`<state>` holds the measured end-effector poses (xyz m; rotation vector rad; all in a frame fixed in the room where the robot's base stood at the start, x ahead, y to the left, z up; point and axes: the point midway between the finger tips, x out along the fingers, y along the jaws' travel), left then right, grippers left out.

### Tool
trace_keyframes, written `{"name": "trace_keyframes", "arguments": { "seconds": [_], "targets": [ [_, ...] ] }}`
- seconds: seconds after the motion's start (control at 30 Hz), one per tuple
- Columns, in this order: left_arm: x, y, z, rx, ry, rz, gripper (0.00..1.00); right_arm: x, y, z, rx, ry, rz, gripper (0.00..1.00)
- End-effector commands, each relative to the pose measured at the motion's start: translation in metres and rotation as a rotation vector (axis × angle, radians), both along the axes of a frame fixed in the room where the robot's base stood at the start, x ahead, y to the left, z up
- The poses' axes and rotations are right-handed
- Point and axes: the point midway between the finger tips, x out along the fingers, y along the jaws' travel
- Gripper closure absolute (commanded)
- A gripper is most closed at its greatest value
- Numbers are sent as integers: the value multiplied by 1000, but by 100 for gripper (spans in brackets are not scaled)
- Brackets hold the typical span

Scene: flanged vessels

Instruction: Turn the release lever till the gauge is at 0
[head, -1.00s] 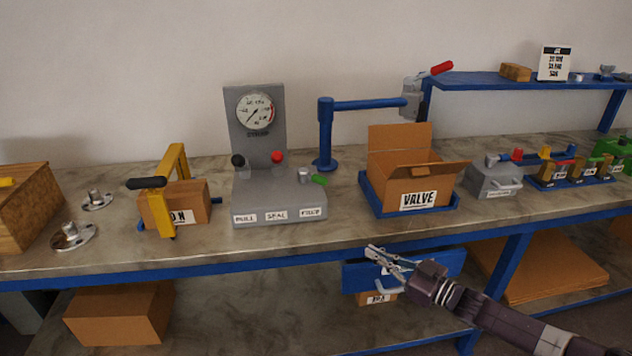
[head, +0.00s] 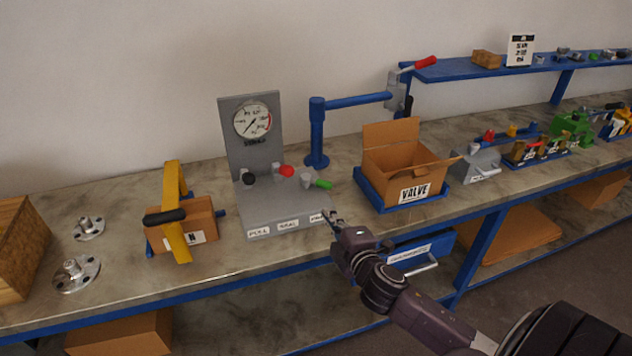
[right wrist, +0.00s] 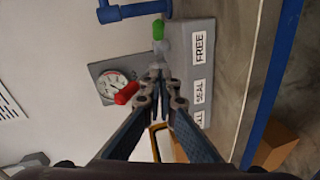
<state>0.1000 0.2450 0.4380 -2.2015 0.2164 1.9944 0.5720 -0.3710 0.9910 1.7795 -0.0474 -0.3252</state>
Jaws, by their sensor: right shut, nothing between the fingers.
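A grey test unit (head: 290,212) stands on the bench, with a round white gauge (head: 252,121) on its upright plate. The gauge's numbers are too small to read. The unit carries a black-knobbed lever (head: 249,179), a red lever (head: 286,171) and a green lever (head: 322,184). In the right wrist view the green lever (right wrist: 158,30) is beside the label FREE and the red lever (right wrist: 126,93) is near SEAL. My right gripper (head: 331,215) is shut and empty at the unit's front right corner, below the green lever. My left gripper is out of view.
An open cardboard box (head: 408,172) marked VALVE sits in a blue tray right of the unit. A blue post with an arm (head: 317,130) stands behind. An open blue drawer (head: 420,252) hangs below the bench.

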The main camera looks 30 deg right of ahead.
Motion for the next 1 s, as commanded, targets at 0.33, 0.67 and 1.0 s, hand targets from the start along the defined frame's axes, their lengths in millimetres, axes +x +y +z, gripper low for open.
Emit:
{"name": "trace_keyframes", "arguments": {
  "seconds": [0.33, 0.67, 1.0],
  "targets": [
    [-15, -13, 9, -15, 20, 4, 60, 37, -10, -1, -22, -4, -4, 100],
    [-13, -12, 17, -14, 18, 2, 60, 90, -21, -12, -21, -4, -4, 100],
    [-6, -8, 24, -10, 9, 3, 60, 114, -50, -24, -20, -3, -2, 100]
  ]
}}
